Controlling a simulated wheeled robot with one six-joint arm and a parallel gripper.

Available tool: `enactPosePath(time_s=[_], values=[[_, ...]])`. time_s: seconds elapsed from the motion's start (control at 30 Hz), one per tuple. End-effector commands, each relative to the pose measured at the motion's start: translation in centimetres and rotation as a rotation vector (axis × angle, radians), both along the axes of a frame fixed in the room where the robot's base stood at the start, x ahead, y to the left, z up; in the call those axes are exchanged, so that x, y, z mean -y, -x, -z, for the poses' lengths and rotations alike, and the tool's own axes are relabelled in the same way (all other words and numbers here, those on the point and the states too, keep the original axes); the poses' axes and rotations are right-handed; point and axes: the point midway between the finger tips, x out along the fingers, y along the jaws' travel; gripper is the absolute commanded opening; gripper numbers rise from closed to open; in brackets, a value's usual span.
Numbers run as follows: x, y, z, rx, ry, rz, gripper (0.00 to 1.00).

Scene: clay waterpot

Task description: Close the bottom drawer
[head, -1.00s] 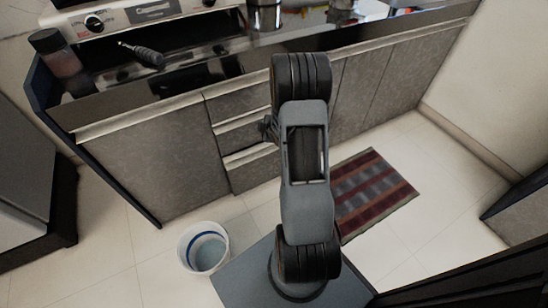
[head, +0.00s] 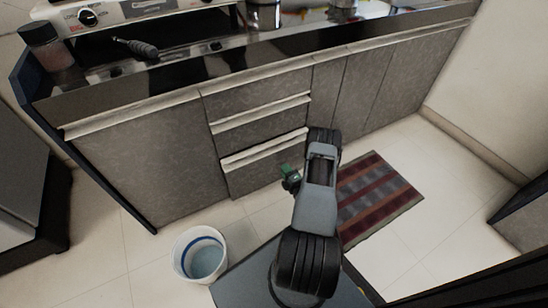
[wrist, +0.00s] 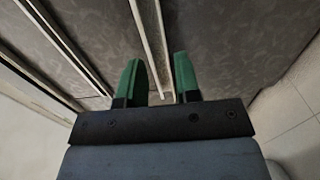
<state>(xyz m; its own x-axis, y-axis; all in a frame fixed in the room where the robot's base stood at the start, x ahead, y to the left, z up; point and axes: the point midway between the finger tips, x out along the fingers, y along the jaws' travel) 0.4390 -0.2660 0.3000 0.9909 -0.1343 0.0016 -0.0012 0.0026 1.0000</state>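The bottom drawer (head: 255,173) is the lowest of a stack of grey drawers in the counter front. Its pale top edge seems to stand slightly out from the cabinet; how far is hard to tell. My gripper (head: 289,178) is low, in front of the right part of this drawer. In the wrist view, the two green fingers of my gripper (wrist: 158,78) are apart with nothing held. A pale drawer edge (wrist: 150,40) runs between them in the picture. I cannot tell whether they touch it.
A white bucket (head: 178,255) stands on the floor at the left. A striped mat (head: 375,195) lies right of my arm. Drawers above (head: 260,128) look shut. The counter (head: 190,72) overhangs the cabinets. Tiled floor in front is partly free.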

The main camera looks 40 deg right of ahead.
Motion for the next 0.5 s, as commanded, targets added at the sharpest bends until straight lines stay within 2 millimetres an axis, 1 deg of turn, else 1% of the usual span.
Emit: enactPosePath(time_s=[0.03,0.2,0.4,0.5], values=[[0.1,-1.2,0.3,0.003,0.002,-0.005,0.31],[0.5,-4.5,0.3,0.003,0.002,-0.003,0.31],[1.0,-7.6,0.2,0.002,0.000,-0.001,0.31],[1.2,-8.7,0.2,0.001,0.000,0.000,0.31]])
